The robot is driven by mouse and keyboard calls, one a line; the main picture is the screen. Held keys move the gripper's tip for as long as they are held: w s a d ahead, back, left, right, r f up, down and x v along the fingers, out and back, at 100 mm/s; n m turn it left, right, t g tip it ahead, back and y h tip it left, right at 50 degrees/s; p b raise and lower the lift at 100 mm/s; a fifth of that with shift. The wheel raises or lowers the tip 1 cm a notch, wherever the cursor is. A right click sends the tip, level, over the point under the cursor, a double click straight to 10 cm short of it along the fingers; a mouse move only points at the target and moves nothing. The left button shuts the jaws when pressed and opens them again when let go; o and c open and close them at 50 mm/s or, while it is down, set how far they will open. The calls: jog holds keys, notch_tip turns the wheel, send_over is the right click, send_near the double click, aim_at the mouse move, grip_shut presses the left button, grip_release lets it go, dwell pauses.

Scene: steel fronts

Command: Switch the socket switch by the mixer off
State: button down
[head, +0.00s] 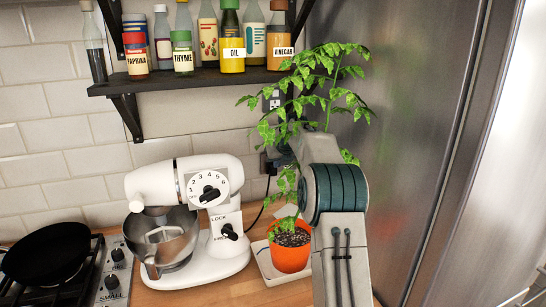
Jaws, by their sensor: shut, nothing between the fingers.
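The white stand mixer (205,205) stands on the wooden counter with its steel bowl under the head. Behind it, a black plug with a cord (267,163) sits at the wall, right of the mixer head. The socket or switch face there is mostly hidden by my arm and leaves, so its switch position cannot be seen. My gripper (281,155) is at the wall beside this plug, partly covered by leaves. It looks shut and empty; whether it touches the switch cannot be told.
Another wall socket (272,98) is under the shelf (200,80) of bottles. A leafy plant in an orange pot (290,247) stands on a white tray, close around my arm. A steel fridge (415,120) bounds the right. A hob with a black pan (48,252) is left.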

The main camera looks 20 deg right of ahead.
aim_at(273, 168)
jog(key=x, duration=0.3)
jog(key=shift+w+p, duration=0.1)
jog(key=shift+p, duration=0.2)
jog(key=shift+w+r+p, duration=0.4)
jog(key=shift+w, duration=0.05)
jog(key=shift+w+r+p, duration=0.25)
jog(key=shift+w+p, duration=0.2)
jog(key=shift+w, duration=0.15)
jog(key=shift+w+r+p, duration=0.3)
jog(key=shift+w+p, duration=0.1)
jog(key=shift+w, duration=0.2)
jog(key=shift+d, duration=0.1)
